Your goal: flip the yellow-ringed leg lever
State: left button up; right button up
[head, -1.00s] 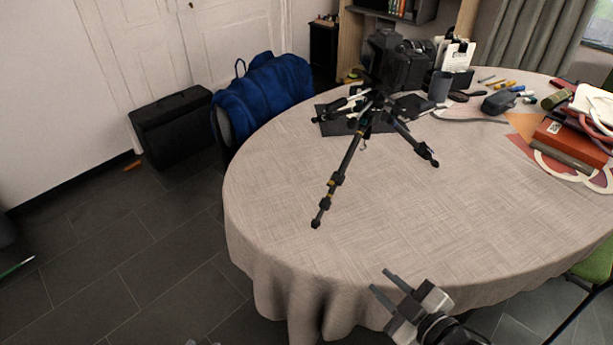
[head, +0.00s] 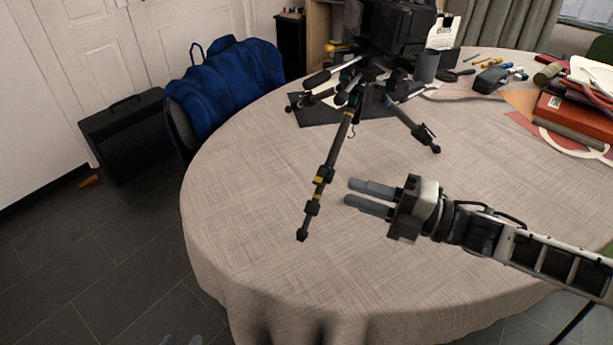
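A black tripod stands on the table with a leg (head: 338,145) reaching toward the front. This leg has yellow bands, with a yellow ring (head: 318,180) between its black clamp levers (head: 325,173). Whether the lever is open or closed is too small to tell. My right gripper (head: 349,192) comes in from the right. Its two grey fingers point left at the leg's lower part, with a gap between them and nothing held. In the picture the fingertips are a little right of the ringed clamp, apparently apart from it.
The round table (head: 250,210) has clear cloth at the front and left. A black camera (head: 390,28) tops the tripod. Another leg (head: 415,125) reaches right. Red books (head: 570,115) and pens lie at the right back. A blue jacket (head: 225,85) hangs beyond the left edge.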

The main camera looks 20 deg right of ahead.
aim_at(322, 175)
jog(key=x, duration=1)
jog(key=shift+p, duration=0.35)
jog(key=shift+f, duration=0.1)
grip_shut()
